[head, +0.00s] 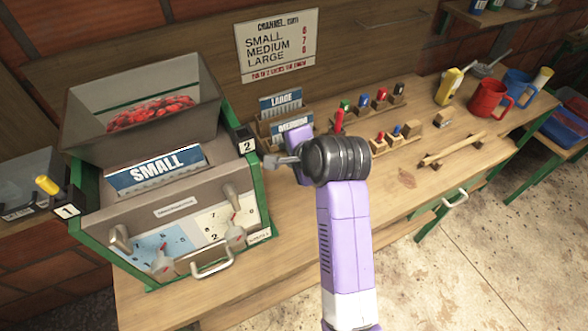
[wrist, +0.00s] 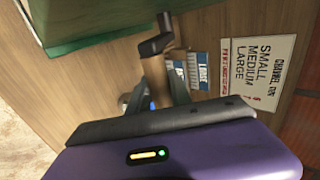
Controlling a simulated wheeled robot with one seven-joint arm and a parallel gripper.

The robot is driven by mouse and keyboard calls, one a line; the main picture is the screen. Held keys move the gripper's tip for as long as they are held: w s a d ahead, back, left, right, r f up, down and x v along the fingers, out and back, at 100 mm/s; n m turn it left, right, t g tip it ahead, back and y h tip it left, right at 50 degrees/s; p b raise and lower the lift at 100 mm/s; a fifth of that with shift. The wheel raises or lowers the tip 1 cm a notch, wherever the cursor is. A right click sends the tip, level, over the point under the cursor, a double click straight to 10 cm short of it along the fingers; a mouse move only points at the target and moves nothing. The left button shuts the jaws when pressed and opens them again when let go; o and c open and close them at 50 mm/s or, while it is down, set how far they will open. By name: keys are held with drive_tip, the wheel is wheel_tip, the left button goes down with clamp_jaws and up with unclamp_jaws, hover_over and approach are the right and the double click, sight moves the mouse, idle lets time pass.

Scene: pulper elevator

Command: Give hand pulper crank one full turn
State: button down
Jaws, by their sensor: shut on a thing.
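The pulper (head: 185,210) stands at the left of the bench in the head view, with a grey hopper holding red cherries (head: 150,112) and a SMALL plate (head: 155,170) in front. In the wrist view a crank has a dark metal arm (wrist: 156,45) and a tan handle (wrist: 157,80). My gripper (head: 275,162) is at the pulper's right side, by the label 2. In the wrist view its fingers (wrist: 158,92) are shut on the handle. The handle's lower end is hidden by my gripper. In the head view the crank cannot be made out clearly.
A yellow-ended handle (head: 47,185) shows at the pulper's left, by label 1. LARGE and MEDIUM plates (head: 282,103) stand in a rack behind my gripper. The front bench top is mostly clear.

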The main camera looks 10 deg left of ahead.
drive_tip(key=shift+s+a, duration=0.2)
drive_tip(key=shift+s+d+f+b, duration=0.1)
drive_tip(key=shift+d+f+b, duration=0.1)
drive_tip(key=shift+f, duration=0.45)
drive_tip(key=shift+s+d+f+b, duration=0.15)
drive_tip(key=shift+f+b, duration=0.1)
drive_tip(key=shift+f, duration=0.4)
drive_tip(key=shift+s+d+f+b, duration=0.1)
drive_tip(key=shift+d+f+b, duration=0.1)
drive_tip(key=shift+f, duration=0.45)
drive_tip(key=c, duration=0.8)
unclamp_jaws()
drive_tip(key=shift+w+r, duration=0.1)
drive_tip(key=shift+w, duration=0.05)
drive_tip(key=shift+d, duration=0.1)
drive_tip(key=p+v, duration=0.1)
drive_tip(key=v, duration=0.9)
